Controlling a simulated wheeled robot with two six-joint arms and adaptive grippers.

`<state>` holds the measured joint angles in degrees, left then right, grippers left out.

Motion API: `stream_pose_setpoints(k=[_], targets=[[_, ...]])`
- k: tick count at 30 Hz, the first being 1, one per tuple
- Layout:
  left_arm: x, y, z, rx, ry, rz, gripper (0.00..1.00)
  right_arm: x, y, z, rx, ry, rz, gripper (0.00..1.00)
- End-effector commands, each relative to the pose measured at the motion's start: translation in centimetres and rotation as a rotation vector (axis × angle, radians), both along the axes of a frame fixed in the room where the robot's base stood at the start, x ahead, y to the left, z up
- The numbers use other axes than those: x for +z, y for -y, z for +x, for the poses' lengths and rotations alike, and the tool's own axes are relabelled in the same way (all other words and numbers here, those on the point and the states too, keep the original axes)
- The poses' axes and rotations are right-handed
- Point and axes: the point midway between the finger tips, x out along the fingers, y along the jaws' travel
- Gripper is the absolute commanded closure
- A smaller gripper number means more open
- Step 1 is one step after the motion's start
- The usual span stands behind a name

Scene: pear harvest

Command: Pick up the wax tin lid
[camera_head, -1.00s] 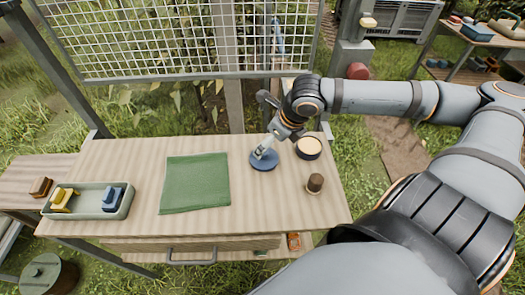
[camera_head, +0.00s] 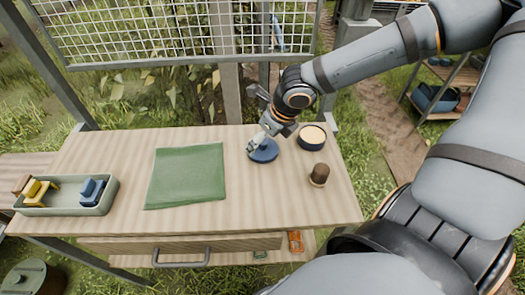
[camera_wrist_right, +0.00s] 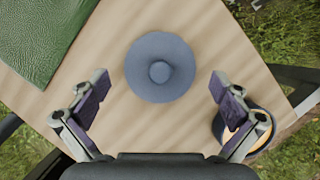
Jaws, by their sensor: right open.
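The wax tin lid is a round dark blue disc with a small knob, lying on the wooden table in the head view (camera_head: 265,152) and in the right wrist view (camera_wrist_right: 160,68). My right gripper (camera_head: 257,142) is just above the lid. In the right wrist view its open fingers (camera_wrist_right: 160,97) stand apart, with the lid ahead between their lines and nothing held. The open wax tin (camera_head: 312,137), dark with cream wax, stands to the right of the lid; part of it shows behind the right finger in the wrist view (camera_wrist_right: 262,138). My left gripper is not in view.
A green cloth (camera_head: 187,175) lies left of the lid. A brown knob-shaped object (camera_head: 319,175) stands at the table's right front. A grey-green tray (camera_head: 62,208) with yellow and blue brushes is at the left end. A wire mesh panel (camera_head: 190,30) rises behind the table.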

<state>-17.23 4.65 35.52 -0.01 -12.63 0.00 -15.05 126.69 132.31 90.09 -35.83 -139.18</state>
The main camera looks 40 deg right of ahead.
Motion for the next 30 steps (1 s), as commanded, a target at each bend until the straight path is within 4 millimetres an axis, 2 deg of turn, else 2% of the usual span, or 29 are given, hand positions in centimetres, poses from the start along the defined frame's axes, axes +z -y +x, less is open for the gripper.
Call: stream_pose_setpoints(k=[1,3,13,24,30], targets=[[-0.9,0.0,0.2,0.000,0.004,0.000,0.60,-1.2,0.1,0.2,0.000,-0.004,-0.006,0.00],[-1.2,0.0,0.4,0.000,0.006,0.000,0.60,-1.8,0.0,0.5,-0.001,-0.002,-0.003,0.00],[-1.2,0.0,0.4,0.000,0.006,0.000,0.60,-2.0,-0.2,0.8,-0.001,0.001,0.002,0.00],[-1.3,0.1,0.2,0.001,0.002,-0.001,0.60,-2.1,-0.2,0.8,-0.001,-0.001,0.001,0.50],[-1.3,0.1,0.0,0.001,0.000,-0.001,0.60,-2.2,-0.2,0.7,0.000,-0.004,0.001,0.61]])
